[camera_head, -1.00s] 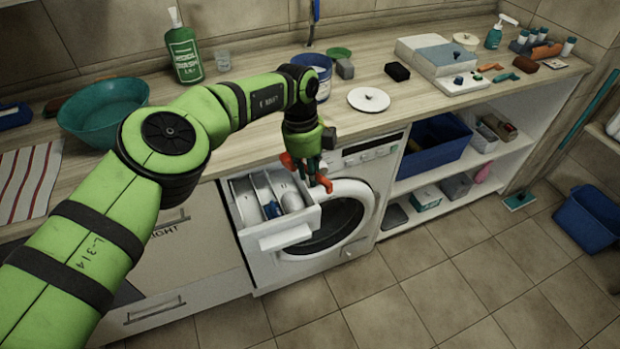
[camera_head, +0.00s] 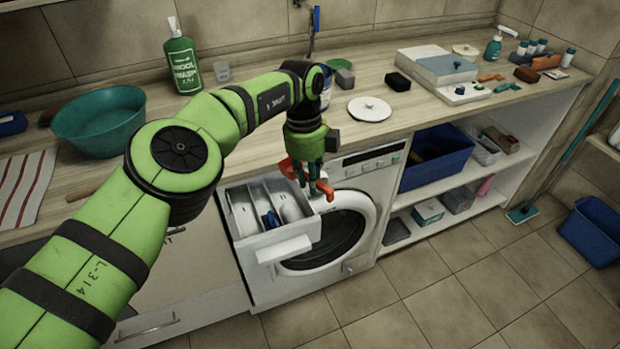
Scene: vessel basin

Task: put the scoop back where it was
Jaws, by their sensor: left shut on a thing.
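My left gripper (camera_head: 308,182) has red fingers pointing down. It hangs over the right edge of the open detergent drawer (camera_head: 284,248) of the washing machine (camera_head: 366,212). It is shut on a small green thing, seemingly the scoop (camera_head: 313,170), mostly hidden by the fingers. The drawer has several compartments, with a blue piece (camera_head: 270,219) in one. A tub (camera_head: 326,88) on the counter is mostly hidden behind my left arm. A white round lid (camera_head: 370,109) lies to its right. My right gripper is out of view.
A blue bin (camera_head: 437,160) sits on the shelf.

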